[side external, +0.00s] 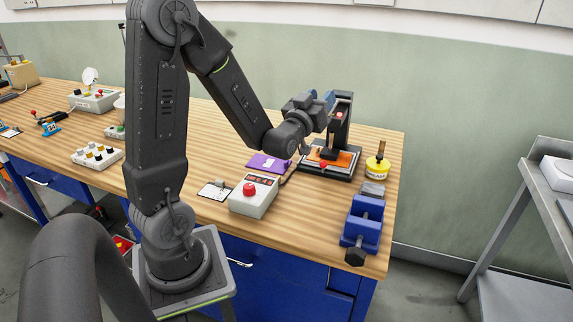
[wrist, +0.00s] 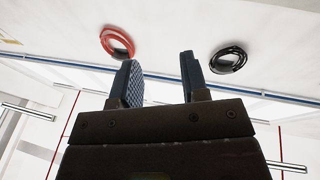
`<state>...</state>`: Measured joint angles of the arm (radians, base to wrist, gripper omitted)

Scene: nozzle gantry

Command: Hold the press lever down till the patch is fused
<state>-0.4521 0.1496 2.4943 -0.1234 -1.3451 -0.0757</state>
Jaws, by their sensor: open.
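The press (side external: 342,135) stands at the back right of the bench, a dark upright column on a black base. An orange sheet (side external: 343,158), possibly the patch, lies on its bed. A red ball (side external: 323,165) shows at the front of the base; I cannot tell whether it is the lever's knob. My gripper (side external: 329,101) is beside the upper part of the column; I cannot tell whether it touches. In the wrist view my gripper (wrist: 161,77) is open, with nothing between its fingers. The press and lever do not show there.
The wrist view shows a red coil (wrist: 106,44) and a black coil (wrist: 219,64) beyond the fingers.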

